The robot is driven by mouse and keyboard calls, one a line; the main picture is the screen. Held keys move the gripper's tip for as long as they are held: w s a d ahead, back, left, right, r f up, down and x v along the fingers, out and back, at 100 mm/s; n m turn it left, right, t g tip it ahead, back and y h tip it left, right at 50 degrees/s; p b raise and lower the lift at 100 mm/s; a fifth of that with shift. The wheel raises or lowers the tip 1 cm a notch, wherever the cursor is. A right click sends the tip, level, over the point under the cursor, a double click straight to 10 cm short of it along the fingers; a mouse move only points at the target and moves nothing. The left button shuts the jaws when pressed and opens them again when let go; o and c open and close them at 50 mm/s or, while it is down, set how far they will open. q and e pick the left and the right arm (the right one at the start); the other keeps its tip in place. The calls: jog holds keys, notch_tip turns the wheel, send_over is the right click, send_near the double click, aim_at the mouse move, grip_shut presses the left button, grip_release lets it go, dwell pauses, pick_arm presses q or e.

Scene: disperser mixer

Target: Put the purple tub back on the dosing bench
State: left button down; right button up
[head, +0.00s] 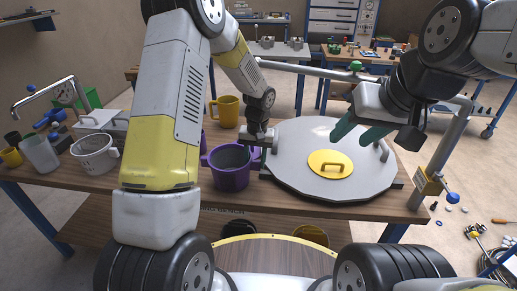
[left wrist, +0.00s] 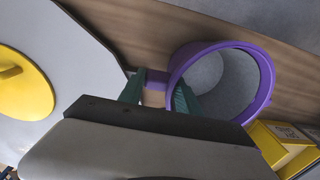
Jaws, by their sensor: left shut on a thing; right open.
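The purple tub (head: 231,178) is at the front of the wooden bench (head: 330,211), left of the large grey round lid (head: 300,185). I cannot tell whether its base touches the wood. It looks upright, with its grey inside showing. My left gripper (head: 258,146) is shut on the tub's handle, on the side toward the lid. In the left wrist view the green fingers sit on either side of the purple handle (left wrist: 156,76), and the tub's rim (left wrist: 268,75) is at the right. My right gripper (head: 358,131) is open and empty above the lid.
A yellow mug (head: 228,110) stands behind the tub. A white cup (head: 95,153), a grey beaker (head: 40,153) and a tap (head: 50,92) are at the left. The lid has a yellow handle (head: 330,163). A metal post (head: 440,155) stands at the right.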

pick_arm(q)
jog(key=c, duration=0.8)
grip_release()
jog(key=shift+f, duration=0.1)
jog(key=shift+c, duration=0.2)
notch_tip(320, 180, up, 12)
jog(key=s+a+r+t+h, duration=0.1)
jog(key=s+a+r+t, duration=0.25)
jog(key=s+r, duration=0.8)
jog(key=s+a+r+t+h, duration=0.1)
jog(key=s+r, duration=0.1)
jog(key=s, duration=0.4)
jog(key=s+a+r+t+h, duration=0.1)
jog(key=s+a+r, duration=0.1)
jog(key=s, duration=0.5)
jog(key=shift+s+a+r, duration=0.2)
jog(key=shift+s+r, duration=0.1)
jog(key=shift+r, duration=0.35)
jog(key=shift+t, duration=0.25)
